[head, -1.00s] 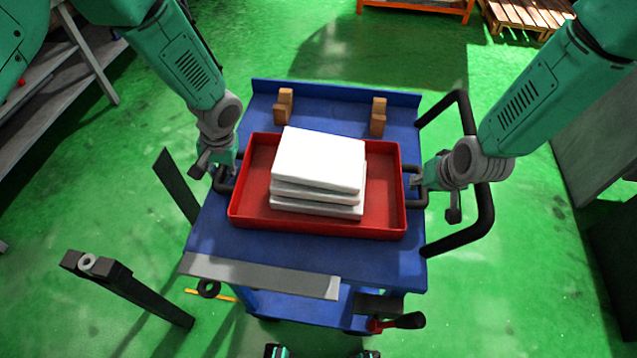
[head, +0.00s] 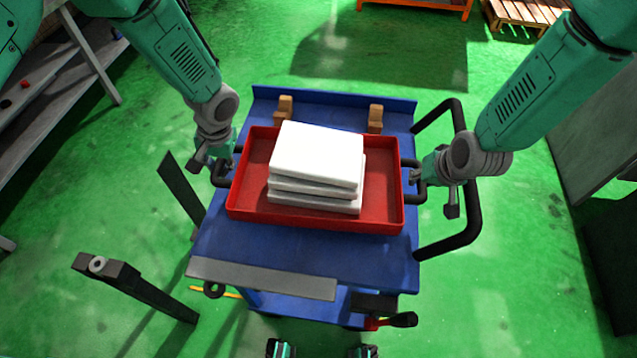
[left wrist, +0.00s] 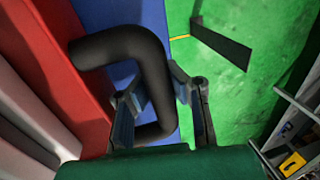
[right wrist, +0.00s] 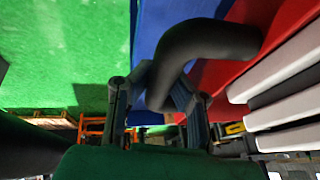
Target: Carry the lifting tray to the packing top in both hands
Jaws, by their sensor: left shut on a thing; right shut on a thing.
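The red lifting tray (head: 385,195) is over a blue cart top in the head view and carries a stack of several white slabs (head: 317,150). It looks level, seemingly a little above the top; the gap underneath is hidden. My left gripper (head: 228,166) is shut on the tray's left black handle, which also shows between the fingers in the left wrist view (left wrist: 155,62). My right gripper (head: 417,177) is shut on the right black handle, seen in the right wrist view (right wrist: 205,42). I cannot tell which surface is the packing top.
The blue cart (head: 300,248) has two wooden blocks (head: 376,118) near its back lip and a black push handle (head: 470,215) at right. Grey shelving (head: 55,90) is at left. Green floor is open behind the cart.

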